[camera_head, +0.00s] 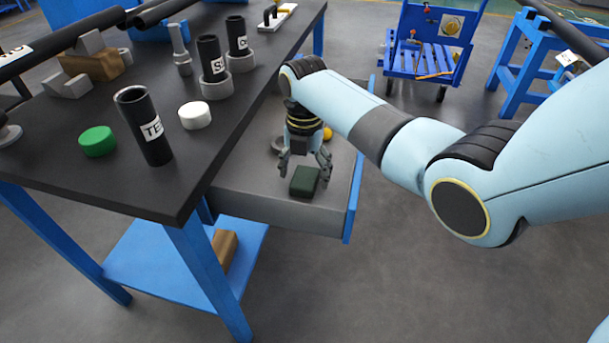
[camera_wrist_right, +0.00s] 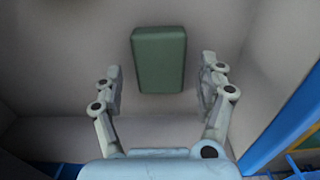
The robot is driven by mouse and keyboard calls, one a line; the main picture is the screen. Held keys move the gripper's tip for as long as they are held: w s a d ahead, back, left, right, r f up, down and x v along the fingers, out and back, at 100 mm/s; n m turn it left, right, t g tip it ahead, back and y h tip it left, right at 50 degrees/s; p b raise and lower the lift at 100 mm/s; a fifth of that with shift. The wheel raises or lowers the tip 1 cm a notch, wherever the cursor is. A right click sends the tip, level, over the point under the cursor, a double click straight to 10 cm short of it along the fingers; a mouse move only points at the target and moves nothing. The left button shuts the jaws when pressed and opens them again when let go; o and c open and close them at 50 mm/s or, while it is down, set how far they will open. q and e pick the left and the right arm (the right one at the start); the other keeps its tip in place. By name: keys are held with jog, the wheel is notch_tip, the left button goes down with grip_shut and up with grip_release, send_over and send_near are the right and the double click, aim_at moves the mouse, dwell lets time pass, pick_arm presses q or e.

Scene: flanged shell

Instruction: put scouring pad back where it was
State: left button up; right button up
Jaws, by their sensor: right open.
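The scouring pad is a dark green block (camera_head: 304,181) lying in the open grey drawer (camera_head: 270,203) under the black table. In the right wrist view the green pad (camera_wrist_right: 159,59) lies flat on the drawer floor, ahead of and between the fingers. My right gripper (camera_head: 305,172) is open, reaching down into the drawer at the pad. In the right wrist view its fingers (camera_wrist_right: 160,88) stand apart on either side of the pad's near end, with gaps to both sides. Nothing is held. My left gripper is not in view.
The black table (camera_head: 130,185) carries a black tube (camera_head: 145,125), a green cap (camera_head: 97,141), a white cap (camera_head: 195,115) and several other parts. A yellow round thing (camera_head: 327,134) and a grey disc (camera_head: 279,145) lie farther back in the drawer. A blue cart (camera_head: 432,60) stands behind.

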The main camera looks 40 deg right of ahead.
aim_at(304, 177)
notch_tip(304, 177, up, 10)
jog(key=p, duration=0.1)
jog(key=shift+p, duration=0.4)
